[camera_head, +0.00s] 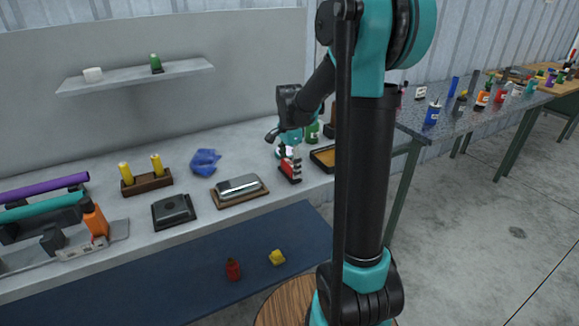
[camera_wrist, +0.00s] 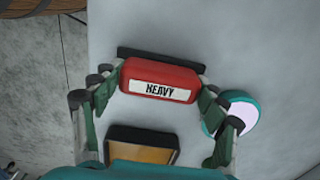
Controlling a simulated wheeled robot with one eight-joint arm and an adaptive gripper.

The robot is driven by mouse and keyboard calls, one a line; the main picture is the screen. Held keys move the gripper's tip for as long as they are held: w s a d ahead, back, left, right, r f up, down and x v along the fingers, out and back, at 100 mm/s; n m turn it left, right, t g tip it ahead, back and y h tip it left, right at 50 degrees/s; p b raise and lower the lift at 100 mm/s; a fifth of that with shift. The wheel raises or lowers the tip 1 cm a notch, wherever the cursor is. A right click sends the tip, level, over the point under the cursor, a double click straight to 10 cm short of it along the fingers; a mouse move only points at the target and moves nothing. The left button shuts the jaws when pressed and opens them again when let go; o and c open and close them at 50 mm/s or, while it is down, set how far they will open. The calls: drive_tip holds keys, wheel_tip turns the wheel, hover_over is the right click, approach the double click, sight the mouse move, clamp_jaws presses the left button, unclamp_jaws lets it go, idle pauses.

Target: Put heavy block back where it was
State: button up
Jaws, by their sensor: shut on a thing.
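The heavy block (camera_wrist: 160,76) is red with a white label reading "HEAVY". In the wrist view it sits between the two fingers of my gripper (camera_wrist: 157,84), which is shut on it. In the head view the red block (camera_head: 289,167) is at the right part of the grey bench, below my gripper (camera_head: 291,158). A dark flat base (camera_wrist: 195,69) shows at the block's far edge in the wrist view. I cannot tell whether the block touches it or hangs just above.
A dark tray with a tan inside (camera_head: 323,158) lies just right of the block. A green bottle (camera_head: 313,131) stands behind. A silver muffler on a wooden board (camera_head: 240,188) lies to the left. A round white-topped teal thing (camera_wrist: 238,112) is close to my right finger.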

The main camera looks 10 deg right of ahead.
sight(290, 163)
drive_tip(key=shift+f, duration=0.1)
drive_tip(key=o, duration=1.2)
wheel_tip(290, 163, up, 12)
drive_tip(key=s+d+f+n+t, duration=0.2)
drive_tip(key=s+f+n, duration=0.5)
drive_tip(key=s+f, duration=0.2)
drive_tip(key=s+d+f+n+t, duration=0.2)
drive_tip(key=s+f+n, duration=0.5)
drive_tip(key=s, duration=0.6)
wheel_tip(290, 163, down, 2)
drive_tip(key=shift+f, duration=0.1)
